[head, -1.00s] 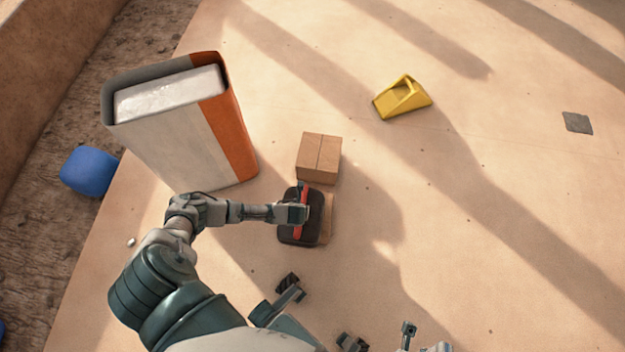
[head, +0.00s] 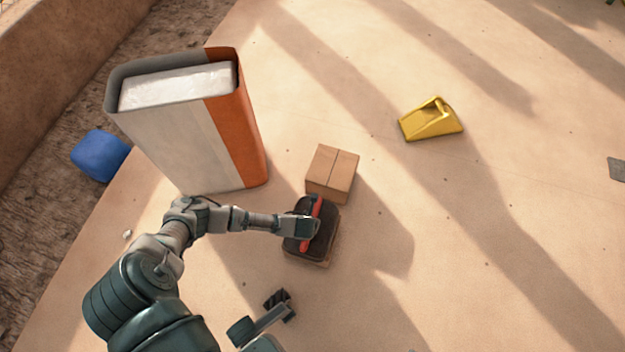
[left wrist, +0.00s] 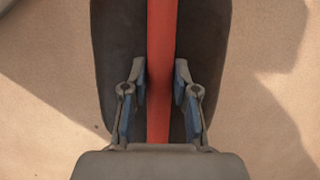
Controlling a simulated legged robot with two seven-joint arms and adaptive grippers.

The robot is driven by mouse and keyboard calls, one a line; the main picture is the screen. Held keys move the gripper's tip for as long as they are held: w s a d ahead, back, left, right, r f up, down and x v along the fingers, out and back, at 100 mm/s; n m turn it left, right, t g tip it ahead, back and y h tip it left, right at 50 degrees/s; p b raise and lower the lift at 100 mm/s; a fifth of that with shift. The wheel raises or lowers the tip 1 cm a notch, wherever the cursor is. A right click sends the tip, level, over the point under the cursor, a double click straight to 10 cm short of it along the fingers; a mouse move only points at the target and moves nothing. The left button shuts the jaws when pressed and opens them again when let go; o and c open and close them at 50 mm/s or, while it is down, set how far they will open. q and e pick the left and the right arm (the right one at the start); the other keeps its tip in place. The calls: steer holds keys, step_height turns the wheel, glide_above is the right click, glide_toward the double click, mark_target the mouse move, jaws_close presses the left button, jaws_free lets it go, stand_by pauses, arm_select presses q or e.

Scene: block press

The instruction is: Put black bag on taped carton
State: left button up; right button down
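The black bag (head: 297,233) is dark with a red strap-like handle (head: 314,212) along its top. My left gripper (head: 313,228) is at the handle from above.
A large grey and orange container (head: 190,140) with a white top stands behind my left arm. A blue rounded object (head: 100,156) lies at the left on rough ground. A yellow wedge (head: 432,120) stands at the upper right.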

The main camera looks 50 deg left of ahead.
arm_select(q)
steer(key=o, duration=0.3)
